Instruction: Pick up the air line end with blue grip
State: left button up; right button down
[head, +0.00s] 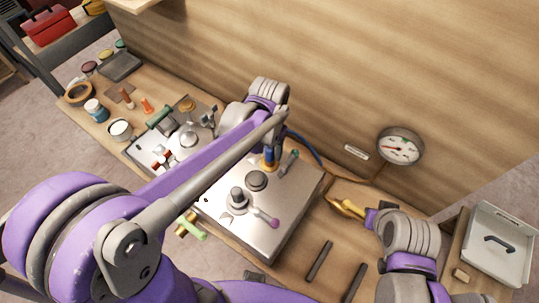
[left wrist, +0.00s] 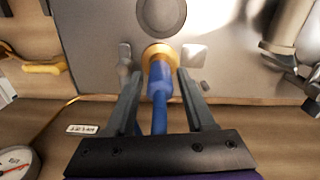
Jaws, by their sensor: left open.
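The air line end with blue grip (left wrist: 160,80) stands between the fingers of my left gripper (left wrist: 157,75) in the left wrist view. Its brass collar (left wrist: 158,52) is at the metal plate. My left gripper is open around the blue grip, one finger on each side; contact is not clear. In the head view, the blue grip (head: 269,153) shows below my left wrist, with a blue hose (head: 305,147) curving behind it. My left arm crosses in front of part of the plate. My right arm is at the lower right; its fingers cannot be made out.
The metal plate (head: 283,233) carries knobs and a purple-ended lever (head: 265,216). A gauge (head: 400,146) sits by the wooden wall. Dark bars (head: 320,260) lie on the bench front. A white case (head: 499,249) stands at right.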

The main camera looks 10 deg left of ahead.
pick_arm(q)
jog(key=shift+f, duration=0.8)
grip_shut()
jog(key=shift+r, duration=0.1)
notch_tip(320, 180, up, 10)
jog(key=shift+f, duration=0.1)
dwell(0.4)
